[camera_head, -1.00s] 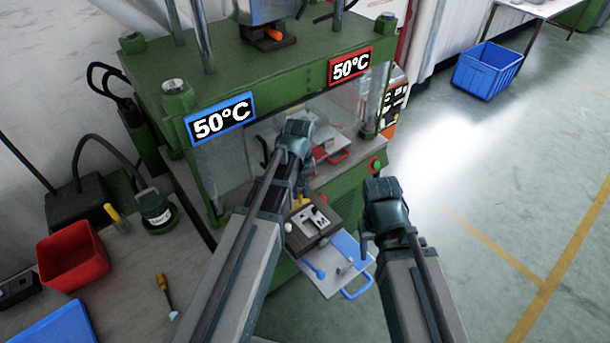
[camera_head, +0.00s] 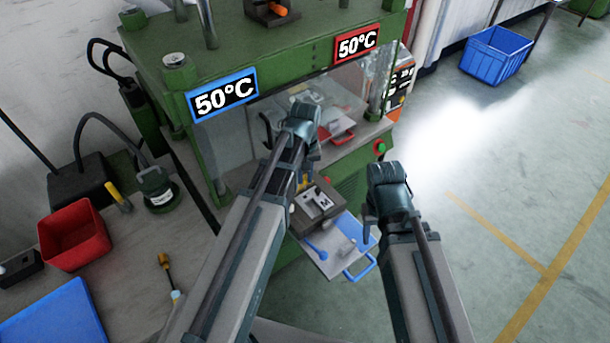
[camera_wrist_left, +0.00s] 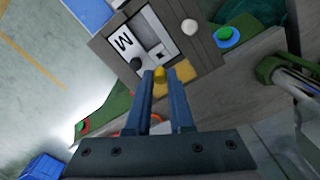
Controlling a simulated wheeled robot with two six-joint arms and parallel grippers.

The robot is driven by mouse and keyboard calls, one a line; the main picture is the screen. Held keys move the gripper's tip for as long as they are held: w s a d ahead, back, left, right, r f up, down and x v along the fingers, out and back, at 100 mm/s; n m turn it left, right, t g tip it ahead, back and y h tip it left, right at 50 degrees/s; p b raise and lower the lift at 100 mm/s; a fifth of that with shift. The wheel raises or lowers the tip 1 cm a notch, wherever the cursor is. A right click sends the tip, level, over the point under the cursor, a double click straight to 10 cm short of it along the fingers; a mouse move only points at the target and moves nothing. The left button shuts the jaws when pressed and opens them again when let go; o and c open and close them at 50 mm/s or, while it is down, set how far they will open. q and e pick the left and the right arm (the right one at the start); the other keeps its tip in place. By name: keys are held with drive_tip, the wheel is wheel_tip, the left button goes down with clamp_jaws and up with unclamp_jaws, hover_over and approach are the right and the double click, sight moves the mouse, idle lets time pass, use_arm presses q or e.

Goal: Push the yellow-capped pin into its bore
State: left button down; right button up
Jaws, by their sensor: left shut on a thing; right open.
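In the left wrist view, the pin's yellow cap (camera_wrist_left: 160,75) sits between the two blue-grey fingers of my left gripper (camera_wrist_left: 162,78), which are shut on it. The pin's shaft and the bore are hidden. The mould block (camera_wrist_left: 205,48), with a pale plate marked with a dark letter, lies just beyond the fingertips. I cannot tell whether the pin is in the bore. In the head view, my left gripper (camera_head: 305,178) is at the back edge of the mould block (camera_head: 325,217). My right gripper (camera_head: 373,218) is open and empty, to the right of the block.
A red bin (camera_head: 72,238), a blue tray (camera_head: 55,318) and a screwdriver (camera_head: 165,265) lie on the left bench.

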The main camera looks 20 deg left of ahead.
use_arm(q)
drive_tip(key=shift+f+b, duration=3.05)
drive_tip(key=shift+f, duration=0.25)
drive_tip(key=c, duration=0.7)
unclamp_jaws()
drive_tip(key=shift+r, duration=0.15)
wheel_tip(320, 180, up, 14)
drive_tip(key=p, duration=1.4)
drive_tip(key=shift+f, duration=0.2)
